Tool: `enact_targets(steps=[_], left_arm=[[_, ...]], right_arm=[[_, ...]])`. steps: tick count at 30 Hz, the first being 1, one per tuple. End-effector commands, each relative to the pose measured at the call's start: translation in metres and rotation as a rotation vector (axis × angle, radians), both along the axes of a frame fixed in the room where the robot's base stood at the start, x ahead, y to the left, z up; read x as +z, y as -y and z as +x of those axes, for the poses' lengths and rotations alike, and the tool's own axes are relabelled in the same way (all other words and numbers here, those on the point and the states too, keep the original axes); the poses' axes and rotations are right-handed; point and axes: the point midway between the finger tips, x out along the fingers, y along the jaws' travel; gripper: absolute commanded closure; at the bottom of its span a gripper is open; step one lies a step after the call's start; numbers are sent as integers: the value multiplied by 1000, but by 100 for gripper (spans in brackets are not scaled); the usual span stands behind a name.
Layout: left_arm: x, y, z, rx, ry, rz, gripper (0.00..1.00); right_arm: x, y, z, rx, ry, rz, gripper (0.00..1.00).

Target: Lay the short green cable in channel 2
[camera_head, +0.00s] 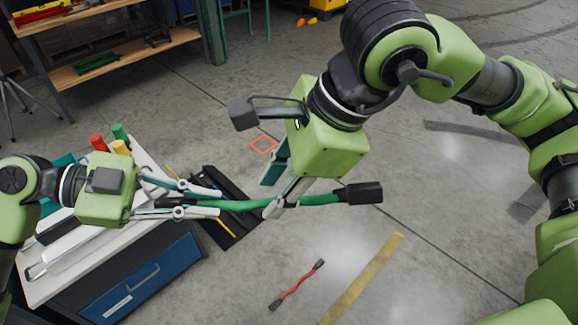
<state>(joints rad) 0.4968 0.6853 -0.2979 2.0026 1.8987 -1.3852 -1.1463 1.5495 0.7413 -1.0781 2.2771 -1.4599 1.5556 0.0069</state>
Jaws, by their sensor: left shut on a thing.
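The green cable (240,205) is held in the air, roughly level across the middle of the view, with a black connector (363,193) at its right end. My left gripper (218,202) has its two fingers on either side of the cable and is shut on it, near its left end. My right gripper (272,208) reaches down to the cable, with a grey fingertip overlapping it; whether it grips it is unclear. Channel 2 cannot be made out; long pale and dark channel-like pieces (62,243) lie on the white worktop, partly hidden by my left arm.
The white worktop (45,290) tops a blue-drawer cabinet (150,285). Red, yellow and green cylinders stand at its back. A black tray (240,222) lies beyond its right edge. A red cable (297,285) and yellow stripe (362,280) are on the floor.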

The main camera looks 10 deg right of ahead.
Motion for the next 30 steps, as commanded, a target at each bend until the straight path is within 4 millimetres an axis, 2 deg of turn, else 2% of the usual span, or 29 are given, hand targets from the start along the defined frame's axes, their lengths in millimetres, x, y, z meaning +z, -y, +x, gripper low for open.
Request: enact_targets(steps=[3,9,20,23,24,27,28,30], left_arm=[[1,0,0,0,1,-2,100],[1,0,0,0,1,-2,100],[1,0,0,0,1,-2,100],[1,0,0,0,1,-2,100],[1,0,0,0,1,-1,100],[1,0,0,-1,1,-2,100],[1,0,0,-1,1,-2,81],[1,0,0,-1,1,-1,69]], right_arm=[[-18,-8,3,2,-3,0,70],[-35,-15,7,2,-1,1,70],[-39,-16,8,1,0,1,70],[-39,-16,8,1,0,1,96],[-39,-16,8,1,0,1,100],[-39,-16,8,1,0,1,100],[-38,-16,8,1,1,2,100],[-38,-16,8,1,1,2,100]])
